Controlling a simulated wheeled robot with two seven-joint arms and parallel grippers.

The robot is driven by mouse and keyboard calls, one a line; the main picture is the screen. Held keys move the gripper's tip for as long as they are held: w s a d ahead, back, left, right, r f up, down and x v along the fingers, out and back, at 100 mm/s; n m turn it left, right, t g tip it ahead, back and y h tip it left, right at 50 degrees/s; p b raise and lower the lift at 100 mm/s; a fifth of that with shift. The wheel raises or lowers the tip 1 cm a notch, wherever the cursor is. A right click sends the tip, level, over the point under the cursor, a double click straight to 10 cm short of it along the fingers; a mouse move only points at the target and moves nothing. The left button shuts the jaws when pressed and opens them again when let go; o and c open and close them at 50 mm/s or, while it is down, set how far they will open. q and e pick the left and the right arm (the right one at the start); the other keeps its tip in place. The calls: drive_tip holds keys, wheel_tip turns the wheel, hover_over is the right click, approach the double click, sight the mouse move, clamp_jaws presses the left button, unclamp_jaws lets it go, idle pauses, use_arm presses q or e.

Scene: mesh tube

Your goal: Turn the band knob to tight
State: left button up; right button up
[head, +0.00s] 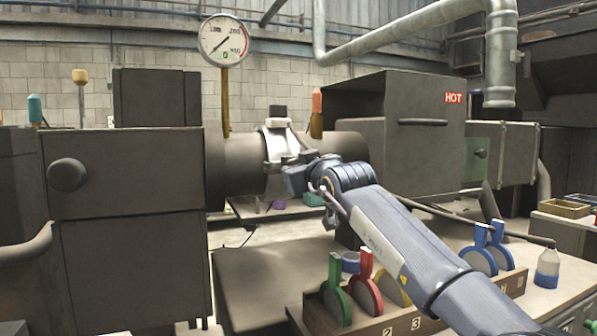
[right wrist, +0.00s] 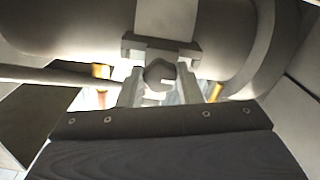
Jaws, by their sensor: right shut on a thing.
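The metal band (head: 279,143) wraps around the large dark horizontal tube (head: 237,165) in the head view, with a dark block on its top. In the right wrist view, the band (right wrist: 167,18) shows at close range with a clamp bracket below it. The small rounded knob (right wrist: 160,71) sits at the bracket between my right gripper's fingers. My right gripper (head: 296,168) is shut on the knob; its fingers (right wrist: 159,88) flank it on both sides. In the head view my gripper hides the knob. My left gripper is not in view.
A round gauge (head: 224,41) stands above the tube. A dark box marked HOT (head: 425,135) is to the right. A wooden rack (head: 403,323) with coloured-handled discs and a bottle (head: 547,268) stand on the bench below my right arm. A dark cabinet (head: 125,170) is at left.

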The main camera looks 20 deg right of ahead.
drive_tip(key=shift+f, duration=0.1)
drive_tip(key=o, duration=1)
drive_tip(key=shift+c, duration=0.2)
drive_tip(key=shift+s, duration=0.1)
drive_tip(key=s+b, duration=0.6)
drive_tip(key=s, duration=0.1)
drive_tip(key=shift+s+a, duration=0.25)
drive_tip(key=shift+s, duration=0.05)
